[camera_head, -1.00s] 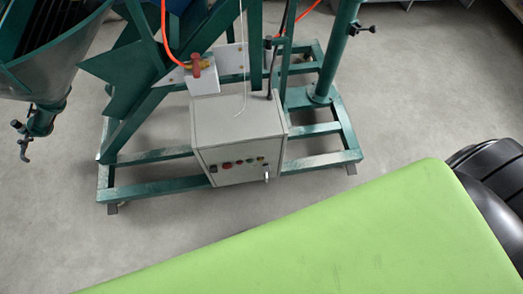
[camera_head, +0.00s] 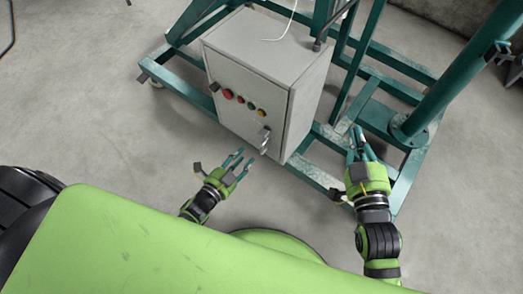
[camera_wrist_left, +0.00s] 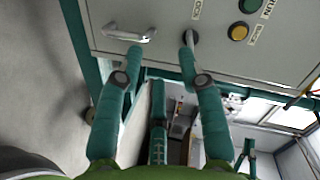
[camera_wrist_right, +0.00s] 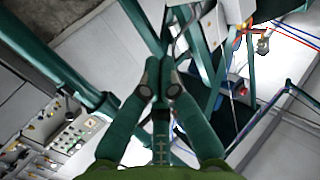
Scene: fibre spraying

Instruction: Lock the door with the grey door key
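The grey box (camera_head: 255,65) stands on a teal frame, its door facing me and looking closed. A small grey key (camera_wrist_left: 190,38) sits at the lock on that door, beside a metal door handle (camera_wrist_left: 130,34). In the head view the key (camera_head: 264,131) is small and close to the handle (camera_head: 264,148). My left gripper (camera_head: 238,161) is open just in front of the door. In the left wrist view its fingers (camera_wrist_left: 160,52) are apart, one tip by the handle and one by the key; contact is unclear. My right gripper (camera_head: 357,136) is empty, fingers close together, right of the box.
Several coloured buttons (camera_head: 240,99) sit on the door left of the key. The teal frame's base bars (camera_head: 312,172) run below and right of the box, with an upright post (camera_head: 455,75) at the right. Open grey floor (camera_head: 110,130) lies to the left.

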